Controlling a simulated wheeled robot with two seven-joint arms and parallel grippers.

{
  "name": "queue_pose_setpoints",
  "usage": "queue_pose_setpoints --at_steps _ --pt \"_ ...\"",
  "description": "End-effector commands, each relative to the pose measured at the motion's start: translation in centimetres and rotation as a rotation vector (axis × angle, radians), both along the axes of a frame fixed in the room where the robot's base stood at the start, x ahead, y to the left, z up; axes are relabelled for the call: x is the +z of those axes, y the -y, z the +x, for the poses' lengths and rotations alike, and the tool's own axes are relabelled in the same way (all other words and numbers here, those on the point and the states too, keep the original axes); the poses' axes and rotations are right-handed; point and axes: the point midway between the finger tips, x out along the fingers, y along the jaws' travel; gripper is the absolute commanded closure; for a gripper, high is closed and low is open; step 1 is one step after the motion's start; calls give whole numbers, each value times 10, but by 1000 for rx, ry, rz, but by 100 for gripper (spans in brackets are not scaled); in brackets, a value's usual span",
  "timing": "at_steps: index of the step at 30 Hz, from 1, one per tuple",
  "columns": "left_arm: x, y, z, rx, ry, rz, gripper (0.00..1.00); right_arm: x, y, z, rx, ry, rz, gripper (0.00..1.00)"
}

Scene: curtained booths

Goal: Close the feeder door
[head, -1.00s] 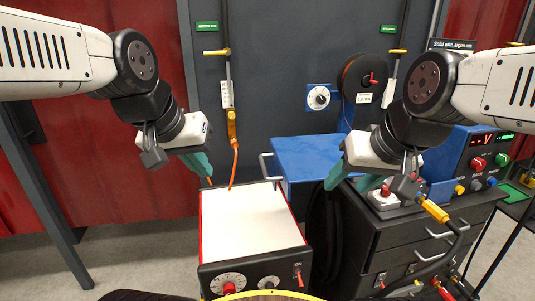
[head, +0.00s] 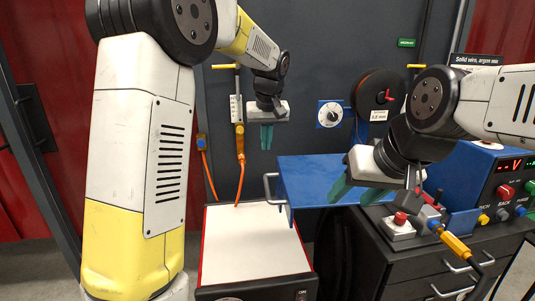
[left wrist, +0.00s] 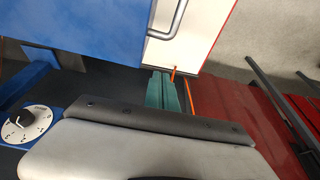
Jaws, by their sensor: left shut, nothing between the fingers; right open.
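The feeder door (head: 318,178) is a blue panel that stands out toward me from the feeder, open, with a grey bar handle (head: 269,189) at its left end. The wire spool (head: 374,96) shows uncovered behind it. My left gripper (head: 266,138) is shut and empty, hanging above and behind the handle, apart from the door. In the left wrist view, its teal fingers (left wrist: 161,93) are together, below the blue door (left wrist: 75,30) and its handle (left wrist: 176,20). My right gripper (head: 357,192) is open and empty at the door's right side; I cannot tell whether it touches.
A white-topped box (head: 250,245) stands below the handle, with an orange cable (head: 241,178) behind it. A dark cabinet (head: 425,255) carrying a red button box (head: 399,226) and a blue control unit (head: 480,175) stands at the right. A grey wall closes the back.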

Motion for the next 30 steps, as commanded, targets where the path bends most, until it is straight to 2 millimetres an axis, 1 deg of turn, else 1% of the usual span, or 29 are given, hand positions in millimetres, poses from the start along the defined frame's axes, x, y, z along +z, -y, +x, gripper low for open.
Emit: queue_pose_setpoints --at_steps 5,12,14,15,16,21,24,30 --pt "-31 -3 9 1 -5 2 100 0 0 0 0 0 0 48" --pt "-81 -6 24 2 -5 1 100 0 0 0 0 0 0 48" --pt "-91 -6 28 2 -5 1 100 0 0 0 0 0 0 48" --pt "-85 -3 18 -3 -1 -2 100 0 0 0 0 1 0 48" --pt "-83 -2 13 -4 0 -2 100 0 0 0 0 0 0 48" --pt "-81 0 -5 -3 0 -1 100 0 0 0 0 0 0 48" --pt "-81 1 -10 -1 -1 -2 100 0 0 0 0 0 0 48" --pt "-80 1 -12 0 -1 -1 100 0 0 0 0 0 0 48"
